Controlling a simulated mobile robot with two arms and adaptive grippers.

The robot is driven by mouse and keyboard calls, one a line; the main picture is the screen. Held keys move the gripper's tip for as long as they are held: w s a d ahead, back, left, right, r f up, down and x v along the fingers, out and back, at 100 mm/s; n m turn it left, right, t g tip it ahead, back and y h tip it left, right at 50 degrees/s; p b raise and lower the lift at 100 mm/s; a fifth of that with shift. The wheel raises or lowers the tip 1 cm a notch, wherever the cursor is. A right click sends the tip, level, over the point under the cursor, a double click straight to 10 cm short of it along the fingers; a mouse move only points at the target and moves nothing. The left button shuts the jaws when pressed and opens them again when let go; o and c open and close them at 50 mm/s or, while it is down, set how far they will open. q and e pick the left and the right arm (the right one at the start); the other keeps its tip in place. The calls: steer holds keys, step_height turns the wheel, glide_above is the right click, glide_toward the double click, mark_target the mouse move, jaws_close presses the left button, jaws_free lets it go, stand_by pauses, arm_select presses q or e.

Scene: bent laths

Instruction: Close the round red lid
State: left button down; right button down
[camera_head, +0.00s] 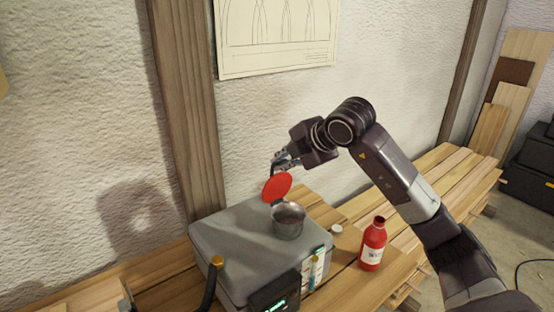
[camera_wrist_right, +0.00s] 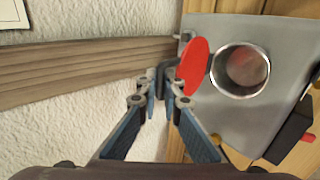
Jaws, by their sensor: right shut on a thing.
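The round red lid (camera_head: 277,188) stands raised, nearly upright, at the back edge of a round metal opening (camera_head: 288,222) on top of a grey box (camera_head: 232,243). The opening is uncovered. In the right wrist view the lid (camera_wrist_right: 193,66) is tilted, seen at a slant beside the shiny metal rim (camera_wrist_right: 240,95). My right gripper (camera_head: 280,166) is at the lid's upper edge. In the wrist view its fingertips (camera_wrist_right: 165,80) come together at the lid's edge, shut on it; the exact contact is partly hidden. My left gripper is not in view.
A red bottle (camera_head: 374,245) stands right of the box on the wooden bench (camera_head: 440,178). A small white round piece (camera_head: 336,229) lies near it. A dark lever with an orange knob (camera_head: 217,262) rises at the box's front. A wooden post (camera_head: 183,110) and rough wall stand behind.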

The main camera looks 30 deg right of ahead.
steer(key=shift+s+d+f, duration=0.1)
steer(key=shift+s+f, duration=0.15)
steer(key=shift+s, duration=0.65)
steer(key=shift+s+d+f, duration=0.1)
steer(key=shift+s+f, duration=0.1)
steer(key=shift+s, duration=0.65)
steer(key=shift+s+d+f, duration=0.1)
steer(key=shift+s+f, duration=1.3)
steer(key=shift+f, duration=0.25)
steer(key=shift+s+d+f, duration=0.1)
steer(key=shift+s+f, duration=1.25)
steer(key=shift+f, duration=0.3)
steer(key=shift+s+d+f, duration=0.1)
steer(key=shift+s+f, duration=1.3)
steer(key=shift+f, duration=0.25)
steer(key=c, duration=1.7)
jaws_free()
steer(key=shift+r, duration=0.15)
